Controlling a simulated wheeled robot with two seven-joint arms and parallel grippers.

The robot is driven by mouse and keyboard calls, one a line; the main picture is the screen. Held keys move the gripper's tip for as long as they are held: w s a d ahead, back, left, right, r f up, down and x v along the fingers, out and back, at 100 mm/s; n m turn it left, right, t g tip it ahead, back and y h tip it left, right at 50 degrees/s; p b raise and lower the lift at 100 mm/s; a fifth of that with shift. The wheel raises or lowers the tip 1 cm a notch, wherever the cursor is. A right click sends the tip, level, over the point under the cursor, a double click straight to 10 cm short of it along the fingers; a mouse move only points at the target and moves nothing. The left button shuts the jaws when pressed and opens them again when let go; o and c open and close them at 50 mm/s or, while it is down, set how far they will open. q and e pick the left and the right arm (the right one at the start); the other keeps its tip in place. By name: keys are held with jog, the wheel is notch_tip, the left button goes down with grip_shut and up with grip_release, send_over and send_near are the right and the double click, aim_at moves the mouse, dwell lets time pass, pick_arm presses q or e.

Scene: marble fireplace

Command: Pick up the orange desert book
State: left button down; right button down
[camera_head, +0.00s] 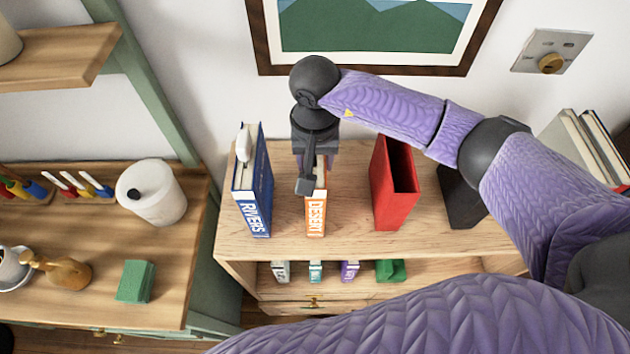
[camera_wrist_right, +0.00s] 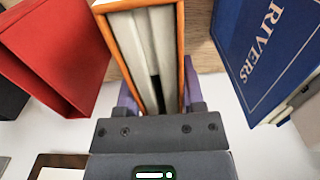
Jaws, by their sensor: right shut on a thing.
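The orange desert book (camera_head: 316,215) stands upright on the wooden shelf top, its spine lettered DESERT facing me. My right gripper (camera_head: 308,180) reaches down over it from above and is shut on it. In the right wrist view the orange book (camera_wrist_right: 146,50) sits between the two fingers (camera_wrist_right: 158,100), pages toward the camera. I cannot tell whether its base is clear of the shelf. My left gripper is not in view.
The blue RIVERS book (camera_head: 255,185) stands just left of the orange book. An open red holder (camera_head: 390,185) stands to its right, with a dark one (camera_head: 460,200) beyond. A picture frame (camera_head: 375,68) hangs behind. A white canister (camera_head: 152,195) is on the left cabinet.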

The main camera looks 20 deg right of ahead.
dwell(0.7)
notch_tip(320, 180, up, 10)
dwell(0.4)
